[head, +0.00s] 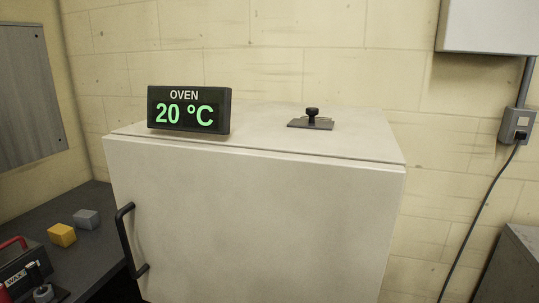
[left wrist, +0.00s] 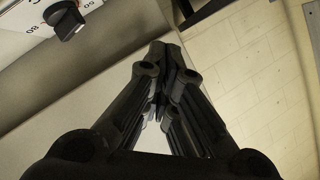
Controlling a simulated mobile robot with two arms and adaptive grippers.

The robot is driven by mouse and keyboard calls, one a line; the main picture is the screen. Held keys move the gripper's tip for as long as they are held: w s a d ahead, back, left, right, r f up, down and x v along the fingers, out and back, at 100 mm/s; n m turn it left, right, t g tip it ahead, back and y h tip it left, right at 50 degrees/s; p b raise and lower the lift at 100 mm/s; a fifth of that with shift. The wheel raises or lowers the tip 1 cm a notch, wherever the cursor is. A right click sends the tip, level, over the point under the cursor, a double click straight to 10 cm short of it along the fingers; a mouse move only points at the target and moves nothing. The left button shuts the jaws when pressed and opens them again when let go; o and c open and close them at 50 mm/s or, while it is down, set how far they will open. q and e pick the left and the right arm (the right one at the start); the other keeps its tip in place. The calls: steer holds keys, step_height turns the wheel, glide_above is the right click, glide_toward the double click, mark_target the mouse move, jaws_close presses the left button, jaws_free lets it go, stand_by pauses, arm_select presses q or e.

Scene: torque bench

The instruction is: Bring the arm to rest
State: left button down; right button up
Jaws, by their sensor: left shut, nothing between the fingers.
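My left gripper (left wrist: 160,85) shows in the left wrist view with its dark fingers drawn together at the tips, shut and empty. In that view a dial with a black knob (left wrist: 63,20) is at the upper left, apart from the fingers. Neither of my grippers shows in the head view. There a white oven (head: 255,215) stands in the middle with its door shut and a black handle (head: 128,240) at its left. A display (head: 189,109) on top of the oven reads 20 °C.
A small plate with a black knob (head: 312,118) sits on the oven top. On the dark bench (head: 95,195) at left are a yellow block (head: 62,235), a grey block (head: 87,219) and a box marked WAX (head: 25,272). A cable (head: 480,215) hangs at right.

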arm_select(q)
steer(key=s+d+f+n+g, duration=0.2)
steer(key=s+d+g, duration=0.2)
steer(key=s, duration=0.5)
steer(key=s+d+f+n+g, duration=0.25)
steer(key=s+d, duration=0.25)
steer(key=s, duration=0.4)
steer(key=s+d+f+n+g, duration=0.25)
steer(key=s+d+g, duration=0.2)
steer(key=s, duration=0.45)
step_height(320, 180, down, 23)
steer(key=m+g+p, duration=0.1)
steer(key=p, duration=0.1)
steer(key=s+a+f+p, duration=0.1)
steer(key=s+f, duration=0.6)
steer(key=s, duration=0.2)
steer(key=s+a+f+g+p, duration=0.1)
steer(key=s+a+f, duration=0.1)
steer(key=s+f, duration=0.6)
steer(key=shift+s+a+g+h, duration=0.3)
steer(key=shift+s, duration=0.15)
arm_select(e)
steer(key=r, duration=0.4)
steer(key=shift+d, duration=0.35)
